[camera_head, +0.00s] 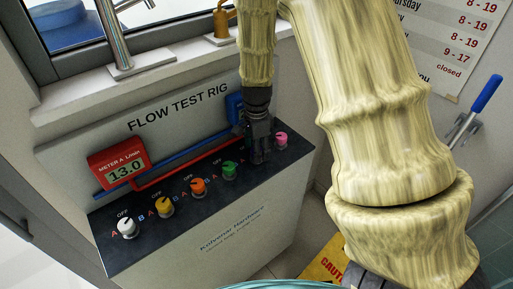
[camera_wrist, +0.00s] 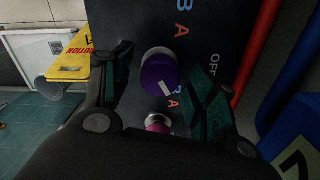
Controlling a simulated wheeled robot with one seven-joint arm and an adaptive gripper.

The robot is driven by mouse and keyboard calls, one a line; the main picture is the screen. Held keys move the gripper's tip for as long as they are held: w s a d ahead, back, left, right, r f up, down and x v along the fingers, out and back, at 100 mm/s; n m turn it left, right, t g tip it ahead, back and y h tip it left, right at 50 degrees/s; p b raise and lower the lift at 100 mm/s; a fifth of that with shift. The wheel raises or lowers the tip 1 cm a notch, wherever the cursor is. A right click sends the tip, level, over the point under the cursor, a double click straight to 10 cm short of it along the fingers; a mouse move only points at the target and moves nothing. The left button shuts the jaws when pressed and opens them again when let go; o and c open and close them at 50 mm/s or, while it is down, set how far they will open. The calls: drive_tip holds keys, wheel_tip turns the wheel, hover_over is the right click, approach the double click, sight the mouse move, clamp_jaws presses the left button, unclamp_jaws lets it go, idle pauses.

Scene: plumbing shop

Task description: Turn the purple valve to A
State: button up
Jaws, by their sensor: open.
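The purple valve (camera_wrist: 158,72) is a round purple knob on the dark panel, between the open fingers of my gripper (camera_wrist: 158,88) in the wrist view. Its white mark lies on the lower part of its face, on the side of the blue B below it. A red A stands above it and OFF to its right. Neither finger clearly touches the knob. In the head view my gripper (camera_head: 260,155) points down at the panel between the green and pink knobs and hides the purple valve.
The pink knob (camera_head: 281,140) is close to the right of my gripper. The green (camera_head: 230,170), orange (camera_head: 198,187), yellow (camera_head: 165,206) and white (camera_head: 126,228) knobs line up to the left. A red meter (camera_head: 119,164) reads 13.0. Red and blue pipes run behind the knobs.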

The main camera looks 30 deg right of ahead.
drive_tip(key=c, duration=1)
drive_tip(key=shift+c, duration=0.2)
